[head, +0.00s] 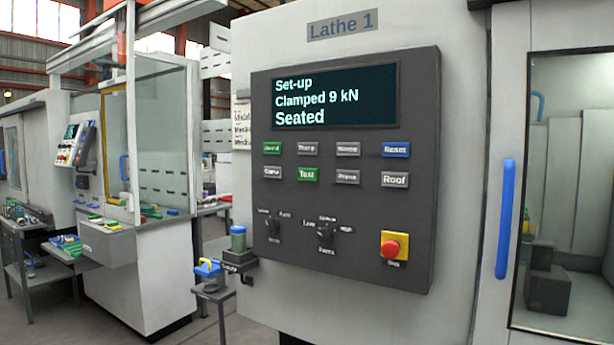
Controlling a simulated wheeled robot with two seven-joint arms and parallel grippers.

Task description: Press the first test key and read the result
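The control panel (350,250) of the machine marked "Lathe 1" faces me. Its screen (335,97) reads "Set-up", "Clamped 9 kN" and "Seated". Below it are two rows of keys. A green key (308,174) in the lower row seems to read "Test". Another green key (272,148) sits at the left of the upper row, its label blurred. A blue key (396,149) reads "Reset". The other keys are grey, with mostly blurred labels. Neither of my grippers is in view.
A red stop button on a yellow base (394,245) and dark selector switches (325,230) sit low on the panel. A blue door handle (505,219) is at the right.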

